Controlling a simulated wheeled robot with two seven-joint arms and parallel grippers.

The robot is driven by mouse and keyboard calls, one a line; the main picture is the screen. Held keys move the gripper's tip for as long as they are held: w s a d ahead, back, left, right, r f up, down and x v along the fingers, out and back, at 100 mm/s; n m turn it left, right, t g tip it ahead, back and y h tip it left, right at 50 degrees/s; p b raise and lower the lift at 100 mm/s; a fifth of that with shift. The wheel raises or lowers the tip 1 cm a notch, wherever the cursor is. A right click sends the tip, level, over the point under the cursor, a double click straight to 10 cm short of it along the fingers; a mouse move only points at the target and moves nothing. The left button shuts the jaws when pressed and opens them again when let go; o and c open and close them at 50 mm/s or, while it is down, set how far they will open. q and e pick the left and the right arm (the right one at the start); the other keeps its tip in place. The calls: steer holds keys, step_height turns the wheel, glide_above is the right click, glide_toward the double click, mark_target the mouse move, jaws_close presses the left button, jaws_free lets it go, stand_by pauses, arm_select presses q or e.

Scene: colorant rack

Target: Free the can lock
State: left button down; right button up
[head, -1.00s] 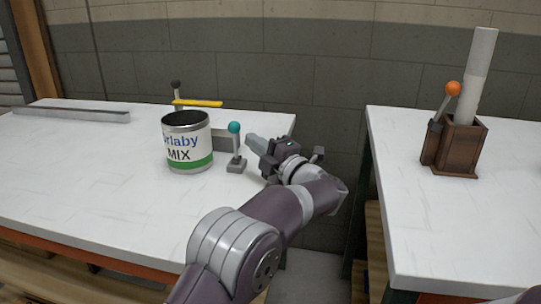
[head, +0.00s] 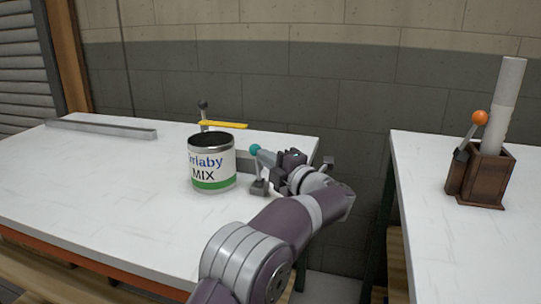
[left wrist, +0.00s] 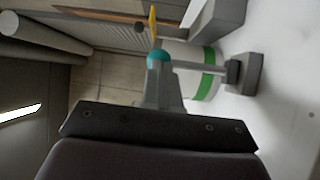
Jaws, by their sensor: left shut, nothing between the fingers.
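The open can (head: 212,170), labelled MIX with a green band, stands on the left white table. A lever with a teal knob (head: 255,149) and a grey base (head: 259,188) stands right of the can, about upright. My left gripper (head: 264,156) is shut and empty, its fingertips at the knob from the right. In the left wrist view the fingertips (left wrist: 162,88) are close to the teal knob (left wrist: 158,56); I cannot tell whether they touch. The can (left wrist: 205,75) shows behind the lever. My right gripper is not in view.
Behind the can are a dark-knobbed post (head: 203,105) and a yellow bar (head: 222,125). A grey rail (head: 100,128) lies at the back left. The right table (head: 440,245) holds a brown holder (head: 487,178) with an orange-knobbed lever (head: 479,117). A gap separates the tables.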

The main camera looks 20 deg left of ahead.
arm_select(q)
steer(key=a+r+n+g+h+p, duration=0.1)
steer(key=a+p, duration=0.1)
steer(key=p, duration=0.1)
steer(key=shift+r+n+h+p, duration=0.1)
steer(key=shift+n+h+p, duration=0.2)
steer(key=shift+h+p, duration=0.1)
steer(key=shift+a+f+g+h+p, duration=0.3)
steer(key=shift+a+h+p, duration=0.2)
steer(key=shift+a+p, duration=0.3)
steer(key=shift+a+f, duration=0.1)
